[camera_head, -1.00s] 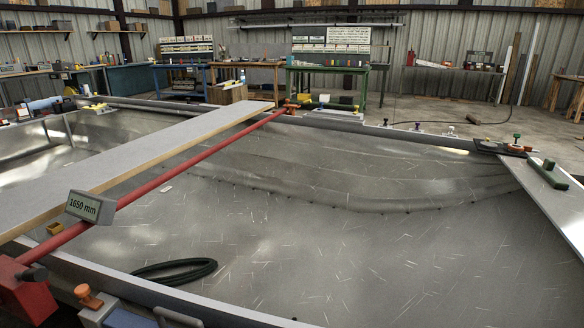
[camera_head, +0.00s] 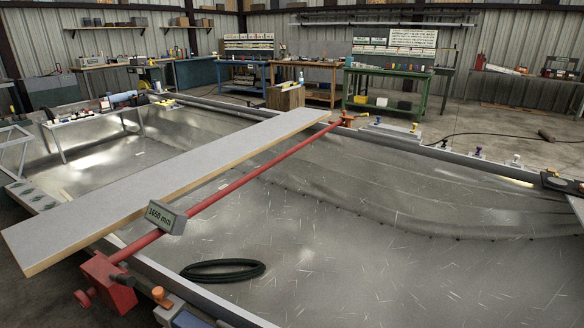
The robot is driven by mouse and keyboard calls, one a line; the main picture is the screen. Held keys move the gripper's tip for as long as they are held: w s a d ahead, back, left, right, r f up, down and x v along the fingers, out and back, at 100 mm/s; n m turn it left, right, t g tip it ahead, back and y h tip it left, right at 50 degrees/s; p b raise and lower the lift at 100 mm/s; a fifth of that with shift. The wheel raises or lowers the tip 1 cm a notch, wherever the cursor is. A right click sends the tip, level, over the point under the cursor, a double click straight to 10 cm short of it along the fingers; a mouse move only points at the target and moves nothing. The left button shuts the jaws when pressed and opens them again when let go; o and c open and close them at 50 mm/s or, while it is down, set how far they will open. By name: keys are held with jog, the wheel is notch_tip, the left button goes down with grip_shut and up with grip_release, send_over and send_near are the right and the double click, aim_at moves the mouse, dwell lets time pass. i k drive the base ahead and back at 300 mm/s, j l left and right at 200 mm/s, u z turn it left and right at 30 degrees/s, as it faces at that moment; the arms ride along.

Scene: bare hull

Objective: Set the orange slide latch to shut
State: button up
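I cannot tell for sure which part is the orange slide latch. A small orange knob (camera_head: 160,296) stands on the near rim at the lower left, beside the red end block of the bar. Another orange piece (camera_head: 347,120) sits at the far end of the red bar, on the far rim. Both are too small to tell whether anything is open or shut. My gripper is not in view.
A red bar (camera_head: 240,183) with a grey "1650 mm" box (camera_head: 166,217) crosses the wide metal hull (camera_head: 340,240). A long grey board (camera_head: 170,185) lies beside it. A dark coiled hose (camera_head: 222,270) lies inside the hull. Workbenches (camera_head: 387,92) stand at the back.

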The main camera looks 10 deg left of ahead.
aim_at(158, 293)
jog(key=u, duration=1.2)
jog(key=i+j+z, duration=0.1)
jog(key=i+j, duration=0.15)
jog(key=i, duration=0.15)
jog(key=i+j, duration=0.25)
jog(key=i, duration=0.15)
jog(key=z, duration=0.05)
